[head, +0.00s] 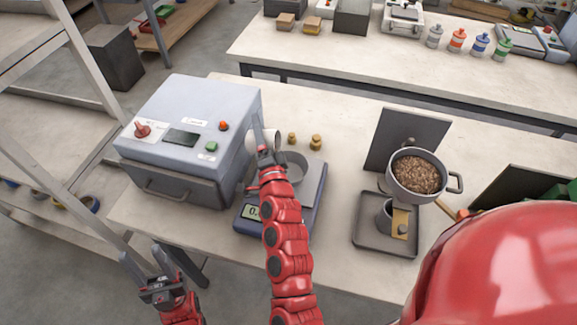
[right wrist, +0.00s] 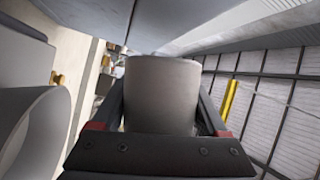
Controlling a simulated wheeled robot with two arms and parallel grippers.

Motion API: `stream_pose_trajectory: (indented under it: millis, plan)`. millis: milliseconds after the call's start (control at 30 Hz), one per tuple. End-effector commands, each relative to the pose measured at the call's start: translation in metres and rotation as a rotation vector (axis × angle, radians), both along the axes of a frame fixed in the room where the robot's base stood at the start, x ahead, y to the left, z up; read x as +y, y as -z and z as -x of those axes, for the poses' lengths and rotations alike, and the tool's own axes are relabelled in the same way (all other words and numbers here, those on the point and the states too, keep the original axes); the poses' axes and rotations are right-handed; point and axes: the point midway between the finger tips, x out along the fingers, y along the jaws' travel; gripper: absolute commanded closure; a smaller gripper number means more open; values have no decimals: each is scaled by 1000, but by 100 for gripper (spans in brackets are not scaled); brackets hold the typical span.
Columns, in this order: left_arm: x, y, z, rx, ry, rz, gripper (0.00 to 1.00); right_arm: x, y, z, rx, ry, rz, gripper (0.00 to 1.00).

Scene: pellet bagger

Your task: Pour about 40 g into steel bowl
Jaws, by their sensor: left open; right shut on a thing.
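The steel bowl (head: 297,168) sits on the scale (head: 309,205), whose display (head: 251,211) is partly hidden by my right arm. My right gripper (head: 265,155) is beside the bowl, at its left. It is shut on a pale grey cup (head: 262,139), which looks tipped with its rim towards the right. The cup (right wrist: 161,95) fills the middle of the right wrist view between the fingers; its inside is hidden there. A pot (head: 400,190) full of brown pellets (head: 416,174) stands at the right. My left gripper (head: 158,275) is open and empty, in front of the table.
A grey bagging machine (head: 190,125) stands close left of my right gripper. Two brass weights (head: 315,142) sit behind the bowl. A square tray (head: 369,238) and an upright dark panel (head: 380,145) are near the pot. Table space between scale and tray is clear.

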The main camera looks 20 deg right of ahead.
Motion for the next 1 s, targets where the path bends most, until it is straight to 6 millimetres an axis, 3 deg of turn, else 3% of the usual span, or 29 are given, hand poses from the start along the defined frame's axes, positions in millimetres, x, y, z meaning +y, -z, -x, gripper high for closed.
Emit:
stream_pose_trajectory:
  millis: [1000]
  plan:
    - [0, 22, 0, 0, 0, 0, 50, -6, -1, 4, -42, 1, -70, 84]
